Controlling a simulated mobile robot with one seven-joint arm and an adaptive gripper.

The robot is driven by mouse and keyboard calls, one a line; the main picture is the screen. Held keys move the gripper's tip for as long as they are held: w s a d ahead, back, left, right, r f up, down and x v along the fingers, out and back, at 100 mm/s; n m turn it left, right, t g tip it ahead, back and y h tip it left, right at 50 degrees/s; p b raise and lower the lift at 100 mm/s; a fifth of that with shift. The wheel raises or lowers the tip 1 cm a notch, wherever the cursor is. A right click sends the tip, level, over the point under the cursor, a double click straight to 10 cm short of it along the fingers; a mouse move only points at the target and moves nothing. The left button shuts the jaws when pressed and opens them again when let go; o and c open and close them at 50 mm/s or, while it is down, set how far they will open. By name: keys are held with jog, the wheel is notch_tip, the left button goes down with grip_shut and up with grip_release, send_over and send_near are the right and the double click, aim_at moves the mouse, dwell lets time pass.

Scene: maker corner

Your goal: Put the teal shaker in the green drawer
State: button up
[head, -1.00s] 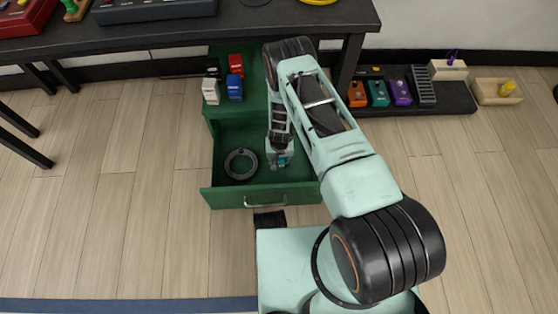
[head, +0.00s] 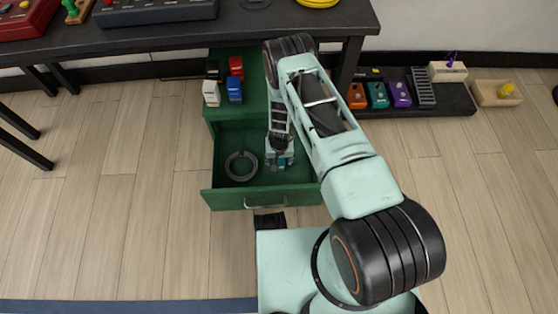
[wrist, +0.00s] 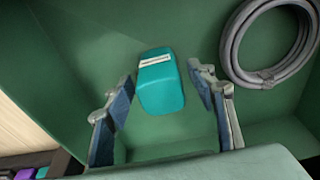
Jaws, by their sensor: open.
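The green drawer (head: 222,199) is pulled open below its cabinet. The teal shaker (wrist: 160,84) is inside the drawer, on its floor, in the wrist view. My gripper (wrist: 163,108) is open, with one finger on each side of the shaker and a visible gap to both. In the head view my gripper (head: 279,163) is low inside the drawer, at its right part, and mostly hides the shaker.
A grey coiled cable (head: 241,166) lies in the drawer left of my gripper. White (head: 211,92), blue (head: 235,90) and red (head: 236,66) shakers stand on the cabinet top with a black one. Pedals sit on a dark board (head: 450,98) at right.

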jog(key=r+p, duration=0.1)
jog(key=r, duration=0.2)
jog(key=s+r+p, duration=0.1)
jog(key=r, duration=0.3)
jog(key=r+p, duration=0.1)
jog(key=r, duration=0.2)
jog(key=shift+s+r, duration=0.25)
jog(key=shift+r, duration=0.1)
jog(key=shift+r, duration=0.1)
